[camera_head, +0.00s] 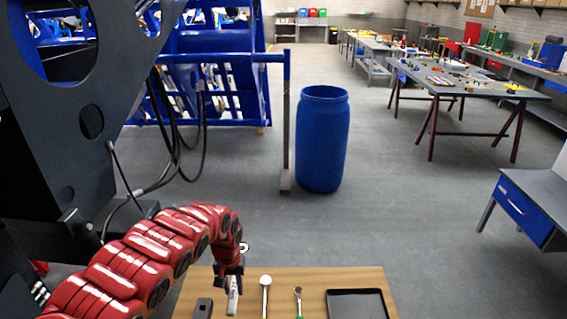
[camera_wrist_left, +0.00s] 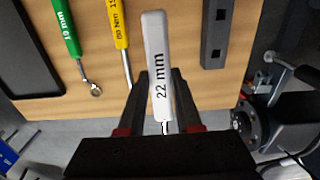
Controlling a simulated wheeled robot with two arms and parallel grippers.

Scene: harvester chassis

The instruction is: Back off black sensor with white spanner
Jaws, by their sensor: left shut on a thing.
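My left gripper (camera_head: 230,282) is over the wooden table and shut on the white spanner (camera_head: 232,302). In the left wrist view, the fingers (camera_wrist_left: 161,88) close on both sides of the white handle (camera_wrist_left: 155,45), which is marked 22 mm. I cannot tell whether the spanner touches the table. The spanner's jaw end is mostly hidden by the gripper. I cannot pick out the black sensor for certain; dark chassis parts and cables (camera_head: 172,130) show on the left. My right gripper is not in view.
The wooden table (camera_head: 250,310) also bears a dark block (camera_head: 203,307), a yellow-handled tool (camera_wrist_left: 119,25), a green-handled spanner (camera_wrist_left: 66,28) and a black tray (camera_head: 356,303). The dark chassis (camera_head: 60,130) stands close on the left. A blue barrel (camera_head: 323,140) stands beyond; floor is open to the right.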

